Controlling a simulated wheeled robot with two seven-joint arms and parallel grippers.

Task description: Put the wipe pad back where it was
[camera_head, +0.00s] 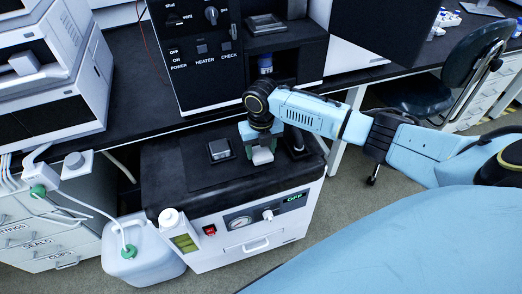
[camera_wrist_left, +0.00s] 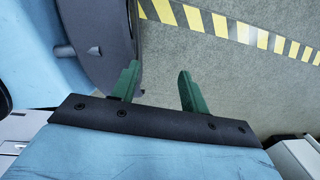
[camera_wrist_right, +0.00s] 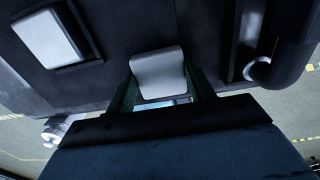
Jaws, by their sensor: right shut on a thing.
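My right gripper (camera_head: 258,147) points down over the black top of a white cabinet (camera_head: 165,180). Its green fingers are shut on a pale grey wipe pad (camera_head: 263,156). In the right wrist view the pad (camera_wrist_right: 158,72) sits between the fingertips, with dark surface around it; I cannot tell whether it touches the top. My left gripper (camera_wrist_left: 155,82) shows only in its wrist view, its green fingers apart, with nothing between them, above the floor.
A pale square block in a dark frame (camera_head: 219,149) sits left of the right gripper, on the cabinet top. A dark upright post (camera_head: 295,143) stands to its right. A black instrument (camera_head: 190,60) stands behind. A white jug (camera_head: 140,255) is at lower left.

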